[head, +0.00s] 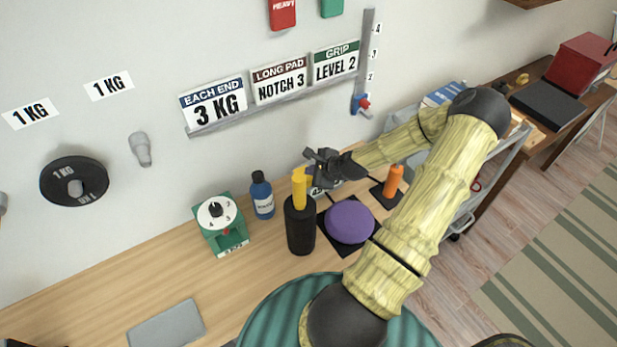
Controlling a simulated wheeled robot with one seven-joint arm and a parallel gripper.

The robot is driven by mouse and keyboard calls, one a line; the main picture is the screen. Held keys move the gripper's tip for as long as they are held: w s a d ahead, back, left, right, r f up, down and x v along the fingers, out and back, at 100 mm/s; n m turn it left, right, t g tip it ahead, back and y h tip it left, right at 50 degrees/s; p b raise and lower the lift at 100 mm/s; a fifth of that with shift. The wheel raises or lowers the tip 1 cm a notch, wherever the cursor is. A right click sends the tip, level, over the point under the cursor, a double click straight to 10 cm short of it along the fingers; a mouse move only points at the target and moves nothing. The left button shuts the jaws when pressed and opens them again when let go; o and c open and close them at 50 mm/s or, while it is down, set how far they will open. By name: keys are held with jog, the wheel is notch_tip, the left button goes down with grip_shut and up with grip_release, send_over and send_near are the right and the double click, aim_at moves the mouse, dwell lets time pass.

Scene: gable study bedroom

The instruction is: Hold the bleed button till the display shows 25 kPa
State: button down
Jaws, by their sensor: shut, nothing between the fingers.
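My gripper (318,167) is shut and empty. It is at the back of the wooden bench, just right of the yellow top (300,188) of a black cylinder (301,228). A small blue and pale device (318,191) shows partly below and behind my fingers. It may carry the display, but my gripper covers much of it and I cannot read a kPa value. I cannot make out the bleed button, nor whether my fingertips touch it.
A purple disc (349,222) on a black mat, an orange cylinder (393,181), a blue bottle (262,196) and a green dial box (221,224) stand close by on the bench (110,291). A grey pad (166,325) lies front left. The bench's left part is mostly clear.

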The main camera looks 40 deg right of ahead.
aim_at(311, 179)
jog(key=shift+f, duration=0.1)
dwell(0.3)
jog(key=shift+f, duration=0.3)
jog(key=shift+f, duration=0.45)
dwell(0.7)
jog(key=shift+r, duration=0.1)
dwell(2.5)
jog(key=shift+r+p, duration=0.6)
jog(key=shift+r, duration=0.2)
jog(key=shift+r+p, duration=2.3)
jog(key=shift+r, duration=0.2)
